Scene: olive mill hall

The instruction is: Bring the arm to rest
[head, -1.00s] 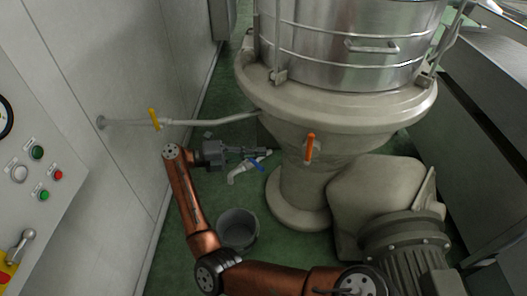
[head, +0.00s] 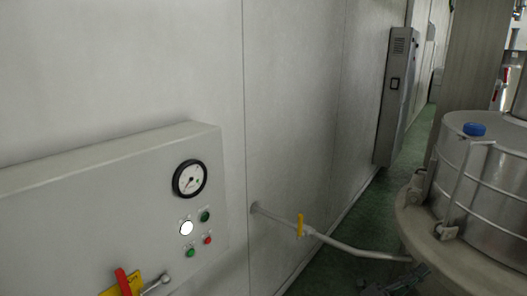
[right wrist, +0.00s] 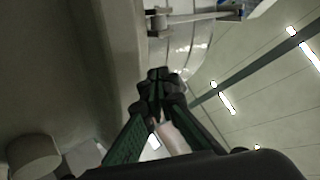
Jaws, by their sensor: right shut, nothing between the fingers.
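My right gripper (head: 408,278) shows only in part at the bottom right of the head view, in front of the floor and beside the pale base of the steel vessel. Its fingers meet in the right wrist view (right wrist: 157,84), shut with nothing between them. The rest of my right arm is out of the head view. My left gripper is in neither view.
A grey control box (head: 110,190) with a gauge (head: 190,179), buttons and a red handle (head: 123,283) is on the left wall. A pipe with a yellow valve lever (head: 300,226) runs from the wall. The steel vessel (head: 490,170) stands right. Green floor (head: 372,222) shows between.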

